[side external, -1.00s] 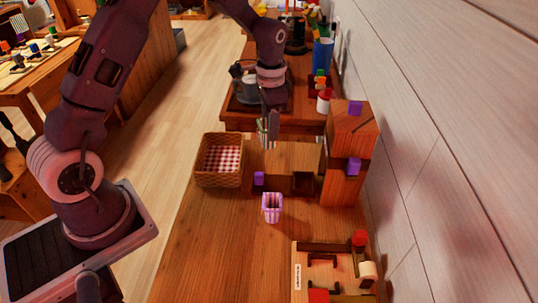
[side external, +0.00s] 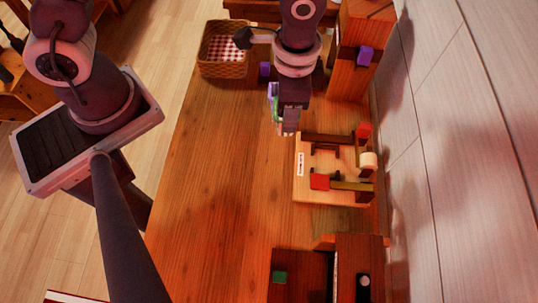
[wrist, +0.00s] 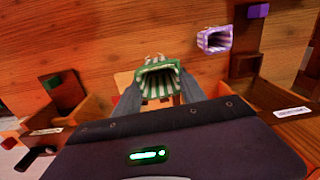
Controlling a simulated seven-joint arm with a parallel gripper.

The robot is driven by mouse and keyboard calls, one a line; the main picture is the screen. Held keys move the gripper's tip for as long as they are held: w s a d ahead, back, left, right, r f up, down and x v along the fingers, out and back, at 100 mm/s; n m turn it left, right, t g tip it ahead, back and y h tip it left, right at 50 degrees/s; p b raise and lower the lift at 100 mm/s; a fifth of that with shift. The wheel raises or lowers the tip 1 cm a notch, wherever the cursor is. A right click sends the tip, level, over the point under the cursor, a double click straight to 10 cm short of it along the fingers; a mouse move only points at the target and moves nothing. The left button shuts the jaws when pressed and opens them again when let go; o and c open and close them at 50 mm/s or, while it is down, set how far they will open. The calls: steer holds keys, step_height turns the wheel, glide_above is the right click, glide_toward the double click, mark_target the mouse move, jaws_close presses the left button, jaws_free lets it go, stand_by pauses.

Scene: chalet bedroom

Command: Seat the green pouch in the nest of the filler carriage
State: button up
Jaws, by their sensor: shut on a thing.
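My gripper (side external: 290,130) is shut on the green-and-white striped pouch (wrist: 158,80), held above the table left of the light wooden fixture. The pouch's open mouth faces the wrist camera, with a finger on each side. In the side view, my gripper mostly hides it; a green sliver (side external: 276,112) shows. The light wooden fixture (side external: 312,192) has a label, dark brown pieces, a red block and a cream roller. It may be the filler; I cannot clearly tell its carriage or nest.
A purple-striped pouch (wrist: 214,40) stands on the table, partly behind my gripper in the side view. A checked-lined basket (side external: 222,70) is at the back left. A wooden tower (side external: 348,80) and a dark box (side external: 298,262) with a green block flank the fixture. The table's left is clear.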

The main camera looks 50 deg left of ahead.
mark_target(287, 136)
steer(key=shift+s+d+f+m, duration=0.2)
steer(key=shift+s+d+f, duration=0.2)
steer(key=shift+f, duration=0.15)
steer(key=shift+s+d+f+m, duration=0.2)
steer(key=shift+s+d+f, duration=0.2)
steer(key=shift+f, duration=0.15)
step_height(287, 136, down, 8)
steer(key=shift+w+f, duration=0.1)
steer(key=shift+f, duration=0.05)
steer(key=o, duration=1.3)
steer(key=shift+f, duration=0.1)
